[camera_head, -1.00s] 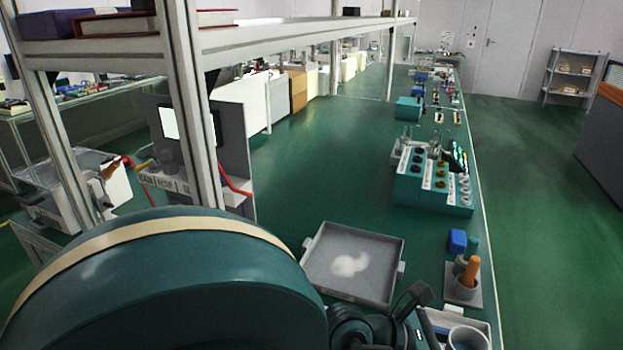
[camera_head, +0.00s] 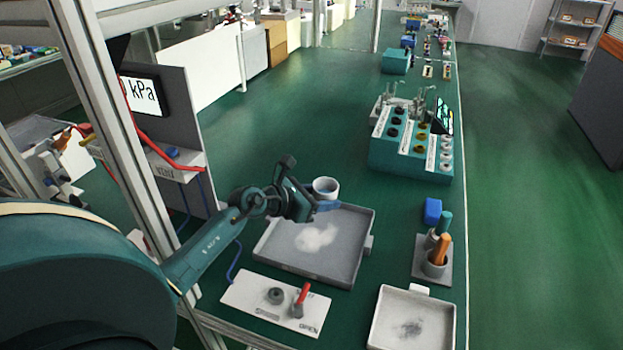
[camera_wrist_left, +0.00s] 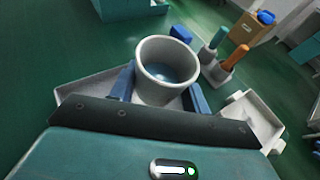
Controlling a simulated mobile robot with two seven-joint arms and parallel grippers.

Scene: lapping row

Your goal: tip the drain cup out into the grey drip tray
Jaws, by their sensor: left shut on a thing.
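The drain cup (camera_head: 325,186) is a pale grey round cup. My left gripper (camera_head: 324,204) is shut on it, with blue fingers on either side. The cup is held about upright, mouth up, over the back part of the grey drip tray (camera_head: 270,256) in the head view. The tray is square and shallow, with a whitish patch on its floor. In the left wrist view the cup (camera_wrist_left: 167,66) sits between the fingers, with a bluish-grey surface inside; I cannot tell how full it is. My right gripper is not in view.
A smaller pale tray (camera_head: 376,335) with a dark smear lies at front right. A holder (camera_head: 432,270) with orange and teal handles and a blue block (camera_head: 432,210) stand right of the drip tray. A white panel with a red lever (camera_head: 275,300) lies in front.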

